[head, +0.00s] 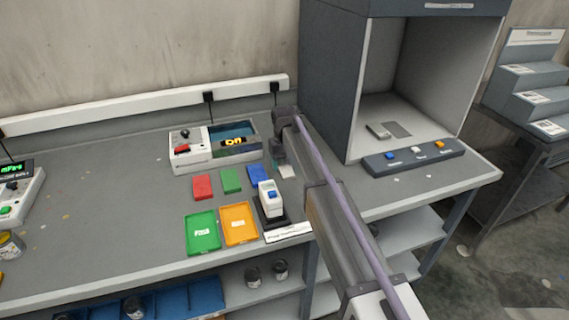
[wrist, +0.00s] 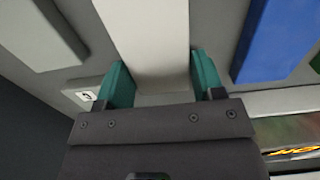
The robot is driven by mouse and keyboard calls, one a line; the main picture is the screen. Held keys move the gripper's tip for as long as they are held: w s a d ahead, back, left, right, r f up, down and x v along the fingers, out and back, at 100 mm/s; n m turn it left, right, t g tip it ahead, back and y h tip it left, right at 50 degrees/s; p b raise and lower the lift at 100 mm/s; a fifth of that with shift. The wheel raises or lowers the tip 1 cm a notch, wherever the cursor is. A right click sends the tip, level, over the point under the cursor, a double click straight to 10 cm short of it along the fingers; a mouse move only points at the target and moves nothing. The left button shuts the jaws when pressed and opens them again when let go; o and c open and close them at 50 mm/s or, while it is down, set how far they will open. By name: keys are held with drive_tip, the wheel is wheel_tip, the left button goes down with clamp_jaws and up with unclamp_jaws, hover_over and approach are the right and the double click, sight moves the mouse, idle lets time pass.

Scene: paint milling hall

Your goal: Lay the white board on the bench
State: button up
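The white board (wrist: 150,40) runs between the two teal fingers of my gripper (wrist: 162,82) in the wrist view. The fingers appear to press its two side edges, so the gripper looks shut on it. In the head view, my gripper (head: 279,163) is over the bench (head: 120,190), just right of the blue board. A small part of the white board (head: 288,172) shows there below the fingers; my arm hides part of the area. I cannot tell whether the board touches the bench.
Red (head: 203,187), green (head: 231,181) and blue (head: 258,176) boards lie in a row to the left. A green tray (head: 202,244), an orange tray (head: 239,237) and a white device (head: 270,200) stand in front.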

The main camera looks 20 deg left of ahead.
drive_tip(key=o, duration=0.4)
drive_tip(key=shift+c, duration=0.2)
wheel_tip(320, 180, up, 12)
drive_tip(key=p, duration=1.2)
drive_tip(key=shift+r, duration=0.25)
